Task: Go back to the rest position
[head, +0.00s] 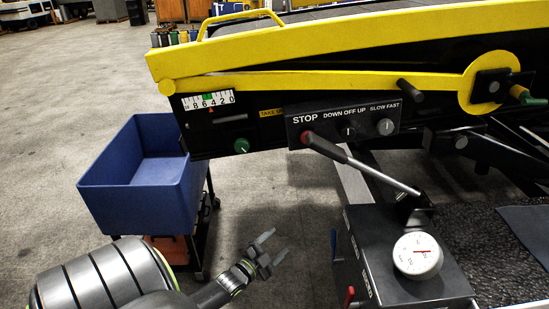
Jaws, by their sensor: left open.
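My left gripper (273,249) is at the lower middle of the head view, on an arm that comes in from the lower left. Its two fingers are apart with nothing between them. It is over bare floor, to the left of the black box with the dial. The right gripper is not in this view.
A white dial (418,255) sits on a black box (365,225). A blue bin (125,195) on a cart stands left. Concrete floor (60,110) is open further left.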

